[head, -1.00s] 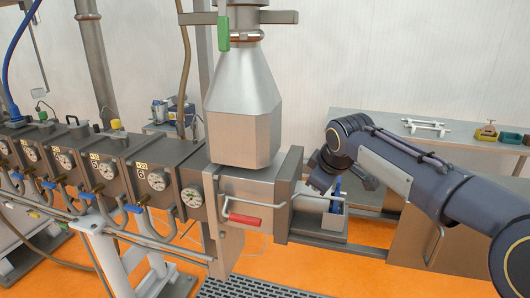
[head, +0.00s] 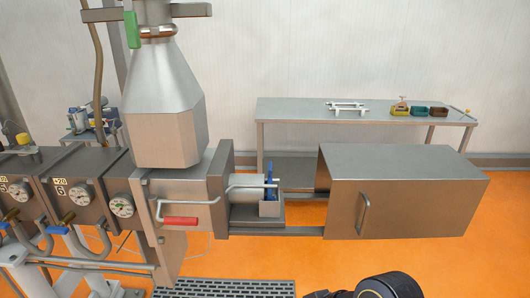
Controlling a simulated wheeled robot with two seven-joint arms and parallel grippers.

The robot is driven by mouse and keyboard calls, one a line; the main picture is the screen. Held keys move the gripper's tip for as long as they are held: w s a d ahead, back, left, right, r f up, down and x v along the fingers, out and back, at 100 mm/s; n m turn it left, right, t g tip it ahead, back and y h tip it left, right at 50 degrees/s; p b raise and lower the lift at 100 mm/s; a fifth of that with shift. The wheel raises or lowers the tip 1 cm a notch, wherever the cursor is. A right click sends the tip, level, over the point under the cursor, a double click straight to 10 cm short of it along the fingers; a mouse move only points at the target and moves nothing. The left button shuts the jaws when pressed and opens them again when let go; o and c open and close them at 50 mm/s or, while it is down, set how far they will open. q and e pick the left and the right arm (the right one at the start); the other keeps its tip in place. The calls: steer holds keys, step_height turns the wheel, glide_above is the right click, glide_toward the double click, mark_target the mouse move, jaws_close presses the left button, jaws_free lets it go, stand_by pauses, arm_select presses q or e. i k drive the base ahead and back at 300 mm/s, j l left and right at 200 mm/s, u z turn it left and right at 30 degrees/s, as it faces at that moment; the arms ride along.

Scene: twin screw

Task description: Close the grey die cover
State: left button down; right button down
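The grey die cover (head: 408,190) is a metal box with a vertical bar handle (head: 363,214) on its front face. It stands open on the right, apart from the extruder's end block (head: 195,200), with a gap between them. In that gap the die (head: 247,190) and a blue part (head: 270,181) are exposed. A rail (head: 290,231) runs low between block and cover. Part of my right arm (head: 390,287) shows at the bottom edge, in front of and below the cover, not touching it. My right gripper's fingertips are not visible. My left gripper is out of view.
A steel table (head: 290,107) stands behind, with a white rack (head: 348,107) and small coloured bins (head: 400,110). A red-handled lever (head: 181,221) is on the end block. A floor grate (head: 225,289) lies in front. Orange floor is clear below the cover.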

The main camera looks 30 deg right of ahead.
mark_target(377, 191)
steer(key=k+z, duration=0.2)
steer(key=z, duration=1.8)
steer(key=i+l+z, duration=0.15)
steer(key=i+l, duration=0.15)
steer(key=i+l+z, duration=0.15)
steer(key=i, duration=0.4)
steer(key=i+l+z, duration=0.1)
steer(key=i+z, duration=0.35)
steer(key=i, duration=0.45)
steer(key=l+u, duration=0.1)
steer(key=l, duration=0.15)
steer(key=i, duration=0.05)
